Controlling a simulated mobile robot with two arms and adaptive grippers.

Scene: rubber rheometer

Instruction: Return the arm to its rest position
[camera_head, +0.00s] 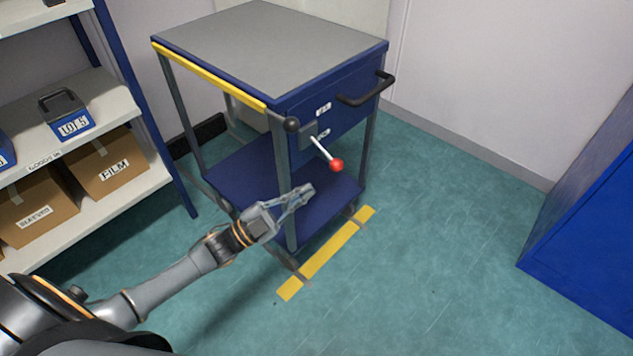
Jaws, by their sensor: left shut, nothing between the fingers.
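My left arm (190,268) comes in from the lower left and reaches toward the cart. My left gripper (305,192) is shut and empty. In the picture it lies over the cart's lower shelf and front leg, below the red-knobbed lever (336,165). It shows apart from the lever; whether it touches the cart's leg I cannot tell. The cart (260,45) has a grey top, blue sides and a black handle (365,92). My right gripper does not show.
A shelf rack (130,100) with cardboard boxes (108,165) and a blue LOT 5 bin (66,118) stands at left. Yellow tape (328,252) marks the floor before the cart. A blue cabinet (590,245) stands at right. The green floor between is clear.

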